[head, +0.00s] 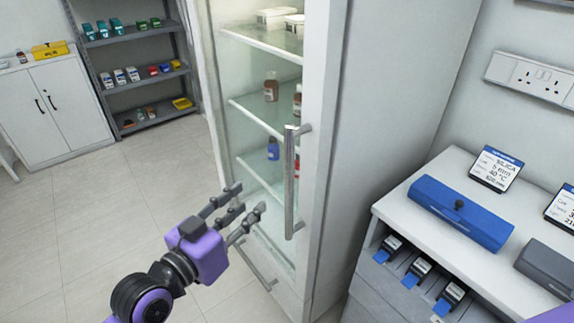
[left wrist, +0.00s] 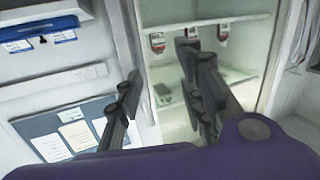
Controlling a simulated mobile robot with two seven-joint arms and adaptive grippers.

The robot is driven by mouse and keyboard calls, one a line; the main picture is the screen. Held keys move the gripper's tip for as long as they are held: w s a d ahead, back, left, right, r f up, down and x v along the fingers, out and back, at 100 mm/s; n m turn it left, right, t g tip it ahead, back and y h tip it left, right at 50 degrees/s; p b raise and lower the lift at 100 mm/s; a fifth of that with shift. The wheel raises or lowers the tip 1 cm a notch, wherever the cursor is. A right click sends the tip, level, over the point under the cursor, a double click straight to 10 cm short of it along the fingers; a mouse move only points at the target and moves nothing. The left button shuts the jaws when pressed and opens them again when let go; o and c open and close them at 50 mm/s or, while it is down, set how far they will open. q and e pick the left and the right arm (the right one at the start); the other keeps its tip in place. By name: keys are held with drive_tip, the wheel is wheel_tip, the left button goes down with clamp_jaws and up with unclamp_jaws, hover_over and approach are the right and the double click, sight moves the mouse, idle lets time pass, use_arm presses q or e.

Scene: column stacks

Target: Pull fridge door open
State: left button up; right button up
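The fridge (head: 318,85) stands upright in the middle of the head view, its shelves seen through the glass front. Its door looks shut. A vertical metal bar handle (head: 290,182) sits on the right side of the door. My left gripper (head: 250,198) is open and empty, left of the handle and apart from it in the picture. In the left wrist view the two fingers (left wrist: 160,75) are spread, with fridge shelves and hanging bottles beyond. I cannot make out the handle there. My right gripper is not in view.
A counter (head: 407,213) with a blue box (head: 460,212) and label cards stands right of the fridge. A grey shelf rack (head: 140,79) and white cabinet (head: 62,107) stand back left. The tiled floor (head: 110,210) left of the fridge is clear.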

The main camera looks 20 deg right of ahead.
sight(286, 161)
use_arm(q)
drive_tip(key=w+d+r+m, duration=0.1)
drive_tip(key=d+r, duration=0.1)
drive_tip(key=d, duration=0.1)
drive_tip(key=w+d+r+m+g+h, duration=0.1)
drive_tip(key=d+r, duration=0.1)
drive_tip(key=d, duration=0.1)
drive_tip(key=w+d+r+h, duration=0.1)
drive_tip(key=d+r, duration=0.2)
drive_tip(key=shift+w+d+m+g, duration=0.2)
drive_tip(key=shift+d+m+g, duration=0.2)
drive_tip(key=shift+w+d, duration=0.3)
drive_tip(key=shift+d, duration=0.2)
clamp_jaws()
